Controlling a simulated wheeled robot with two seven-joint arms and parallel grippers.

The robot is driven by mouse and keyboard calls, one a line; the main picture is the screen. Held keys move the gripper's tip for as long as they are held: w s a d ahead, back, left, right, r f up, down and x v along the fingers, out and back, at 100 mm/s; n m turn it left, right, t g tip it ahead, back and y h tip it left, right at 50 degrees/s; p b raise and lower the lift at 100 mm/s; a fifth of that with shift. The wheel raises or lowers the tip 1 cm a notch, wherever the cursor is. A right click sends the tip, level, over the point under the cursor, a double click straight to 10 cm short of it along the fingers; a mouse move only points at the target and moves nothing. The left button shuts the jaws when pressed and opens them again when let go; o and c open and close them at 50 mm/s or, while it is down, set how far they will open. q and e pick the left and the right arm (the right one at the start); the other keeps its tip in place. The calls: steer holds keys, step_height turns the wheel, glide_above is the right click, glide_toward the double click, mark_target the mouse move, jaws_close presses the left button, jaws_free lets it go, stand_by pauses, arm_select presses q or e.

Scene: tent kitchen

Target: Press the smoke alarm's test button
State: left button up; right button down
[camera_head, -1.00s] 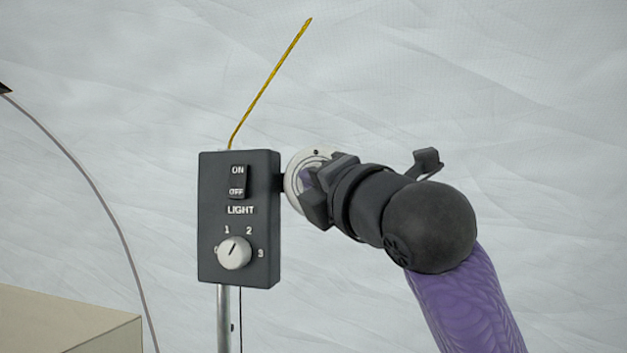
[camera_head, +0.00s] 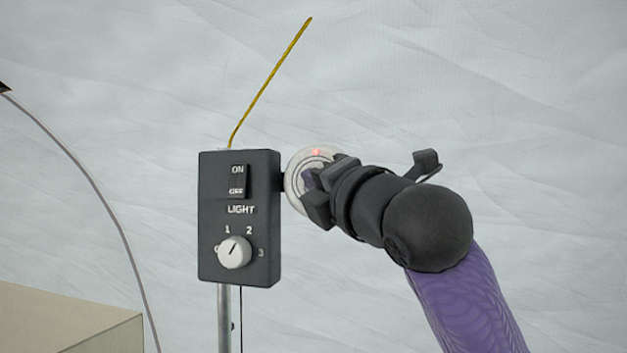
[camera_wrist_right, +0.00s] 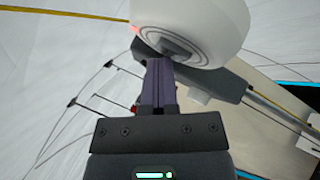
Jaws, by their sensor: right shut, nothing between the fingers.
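The smoke alarm (camera_head: 298,163) is a round white disc just right of the dark light-switch box. A small red light glows near its top edge. In the right wrist view the alarm (camera_wrist_right: 215,22) fills the top, with a red glow at its left. My right gripper (camera_head: 311,182) is shut and empty, its tips at the alarm's face and covering part of it. In the right wrist view the shut fingers (camera_wrist_right: 158,65) reach up to a dark part at the disc's middle; they look to be touching it, and the button is mostly hidden. My left gripper is not in view.
The light-switch box (camera_head: 208,215), with a rocker and a white dial (camera_head: 234,252), stands on a metal pole (camera_head: 224,315) close left of the alarm. A yellow cord (camera_head: 270,85) rises above it. A beige box-like surface (camera_head: 70,320) is at lower left.

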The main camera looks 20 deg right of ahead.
steer(key=shift+s+a, duration=0.45)
steer(key=shift+s, duration=0.3)
steer(key=shift+s+a+b, duration=0.2)
steer(key=shift+s+a, duration=0.5)
steer(key=shift+s, duration=0.35)
steer(key=shift+s+a+b, duration=0.2)
steer(key=shift+s+a, duration=0.5)
steer(key=shift+s, duration=0.3)
